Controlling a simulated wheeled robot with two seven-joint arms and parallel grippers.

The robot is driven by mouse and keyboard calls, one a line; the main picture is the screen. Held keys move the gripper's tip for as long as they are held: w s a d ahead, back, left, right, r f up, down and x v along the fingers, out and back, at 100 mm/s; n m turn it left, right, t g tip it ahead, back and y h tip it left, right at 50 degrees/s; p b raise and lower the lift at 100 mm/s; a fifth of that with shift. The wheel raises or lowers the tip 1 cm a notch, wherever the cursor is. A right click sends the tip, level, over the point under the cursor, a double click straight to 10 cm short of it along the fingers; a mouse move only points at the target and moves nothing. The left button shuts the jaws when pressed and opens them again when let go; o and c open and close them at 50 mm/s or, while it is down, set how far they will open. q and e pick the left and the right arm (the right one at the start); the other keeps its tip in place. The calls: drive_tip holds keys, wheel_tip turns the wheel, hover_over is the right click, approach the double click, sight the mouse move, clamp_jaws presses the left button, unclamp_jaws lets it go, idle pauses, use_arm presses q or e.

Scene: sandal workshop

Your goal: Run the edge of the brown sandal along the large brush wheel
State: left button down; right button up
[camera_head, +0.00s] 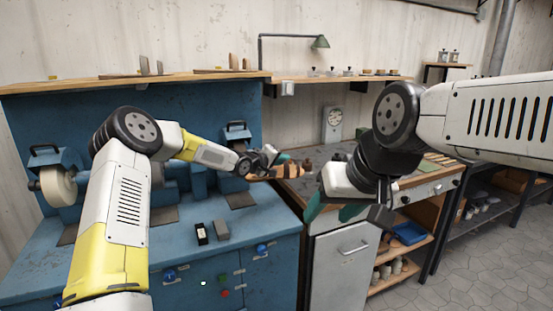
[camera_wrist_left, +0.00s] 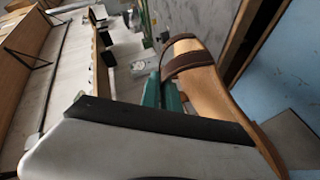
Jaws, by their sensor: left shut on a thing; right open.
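The brown sandal (camera_head: 292,171) is held by my left gripper (camera_head: 272,157), near the right end of the blue machine bench. In the left wrist view the sandal (camera_wrist_left: 218,95) shows a tan sole and a dark brown strap, with the green fingers of my left gripper (camera_wrist_left: 163,92) shut on its side. A pale, thick wheel (camera_head: 57,187) sits at the bench's left; I cannot tell whether it is the large brush wheel. A dark round part shows beside the sandal's left end; contact there cannot be made out. My right gripper (camera_head: 333,208) is open and empty, in front of the grey cabinet.
Open floor lies at the lower right.

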use_arm(q)
drive_tip(key=s, duration=0.1)
drive_tip(key=s+d, duration=0.1)
drive_tip(key=s+f, duration=0.1)
drive_tip(key=s, duration=0.1)
drive_tip(key=shift+s+d, duration=0.1)
drive_tip(key=shift+d, duration=0.1)
drive_tip(key=shift+s+a, duration=0.1)
idle(0.4)
